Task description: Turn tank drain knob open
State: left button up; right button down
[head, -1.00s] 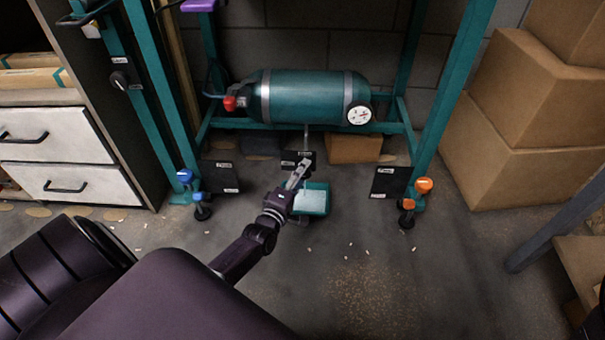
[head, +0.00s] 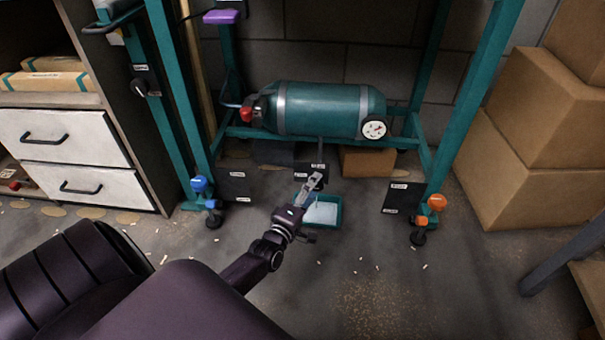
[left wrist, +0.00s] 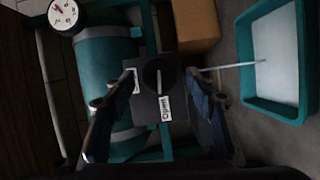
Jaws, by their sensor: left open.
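The teal tank (head: 325,108) lies on its side in the frame, with a white gauge (head: 375,128) at its right end. Below it is a dark drain panel (head: 311,171), which my left gripper (head: 313,181) partly hides in the head view. In the left wrist view, the round black drain knob (left wrist: 158,75) sits on the panel near an "Open" label (left wrist: 165,108). My left gripper (left wrist: 165,84) is open, with one finger on either side of the knob in that picture. I cannot tell whether they touch it. My right gripper is out of view.
A teal tray (head: 322,212) with a pale inside sits on the floor under the panel; a thin rod (left wrist: 240,66) reaches over it. Frame legs with blue (head: 200,185) and orange (head: 437,202) knobs flank it. Cardboard boxes (head: 530,110) stand at right.

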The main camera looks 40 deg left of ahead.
pick_arm(q)
jog(key=s+d, duration=0.1)
jog(key=s, duration=0.9)
jog(key=shift+d+r, duration=0.2)
jog(key=shift+d, duration=0.15)
